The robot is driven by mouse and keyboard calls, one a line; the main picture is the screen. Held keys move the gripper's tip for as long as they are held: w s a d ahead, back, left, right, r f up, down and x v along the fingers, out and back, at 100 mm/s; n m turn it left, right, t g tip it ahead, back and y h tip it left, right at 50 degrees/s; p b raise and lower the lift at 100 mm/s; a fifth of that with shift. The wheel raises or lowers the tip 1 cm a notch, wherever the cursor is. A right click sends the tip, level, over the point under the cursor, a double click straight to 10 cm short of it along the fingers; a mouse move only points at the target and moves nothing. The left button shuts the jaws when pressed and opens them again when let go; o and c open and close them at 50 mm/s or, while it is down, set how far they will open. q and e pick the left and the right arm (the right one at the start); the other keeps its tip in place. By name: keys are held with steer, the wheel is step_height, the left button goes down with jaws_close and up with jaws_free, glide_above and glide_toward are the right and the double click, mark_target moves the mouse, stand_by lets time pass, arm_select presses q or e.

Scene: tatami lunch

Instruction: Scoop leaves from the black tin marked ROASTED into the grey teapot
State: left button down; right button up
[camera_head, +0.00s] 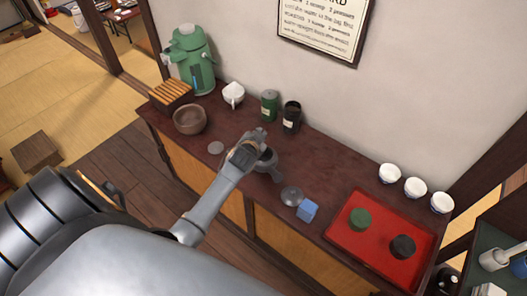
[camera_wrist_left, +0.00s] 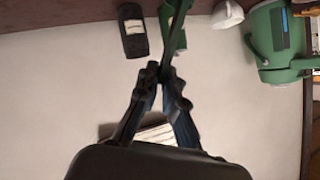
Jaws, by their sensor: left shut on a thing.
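The black tin (camera_head: 291,118) stands open and upright at the back of the dark red counter, with a pale label too small to read. It also shows in the left wrist view (camera_wrist_left: 133,36). The grey teapot (camera_head: 268,162) stands in front of it, lidless and partly hidden by my left gripper. My left gripper (camera_head: 260,134) is above the teapot's back edge, in front of the tins. In the left wrist view its fingers (camera_wrist_left: 165,76) are shut on a narrow dark green scoop (camera_wrist_left: 176,38). The scoop's far end is out of view there. My right gripper is not in view.
A green tin (camera_head: 269,105) stands left of the black tin. A grey lid (camera_head: 292,195) and blue cube (camera_head: 307,210) lie right of the teapot. A red tray (camera_head: 352,241) holds green and black lids.

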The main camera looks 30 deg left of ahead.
arm_select(q)
steer(key=w+d+f+m+g+y+b, duration=0.1)
steer(key=w+d+f+m+y+b, duration=0.1)
steer(key=d+b, duration=0.2)
steer(key=shift+w+d+f+b, duration=0.2)
steer(key=shift+d+f+b, duration=0.2)
steer(key=shift+b, duration=0.55)
steer(key=shift+d+m, duration=0.1)
steer(key=shift+m, duration=0.2)
steer(key=shift+w+f+y+b, duration=0.1)
steer(key=shift+f+y+b, duration=0.05)
steer(key=shift+y+b, duration=0.2)
steer(key=shift+w+d+f+m+g+y+b, duration=0.3)
steer(key=shift+d+f+m+y+b, duration=0.35)
steer(key=shift+b, duration=0.8)
steer(key=shift+w+d+f+m+y+b, duration=0.15)
steer(key=shift+d+f+m+y+b, duration=0.5)
steer(key=shift+b, duration=0.55)
steer(key=shift+w+d+f+m+y+b, duration=0.25)
steer(key=shift+f+m+b, duration=0.15)
steer(key=shift+m+b, duration=0.3)
steer(key=shift+w+d+f+m+y+b, duration=0.15)
steer(key=shift+f+m+y+b, duration=0.55)
steer(key=shift+b, duration=0.35)
steer(key=shift+s+d+f+m+y+b, duration=0.15)
steer(key=shift+f+m+y+b, duration=0.35)
steer(key=shift+f+m+b, duration=0.45)
stand_by(0.7)
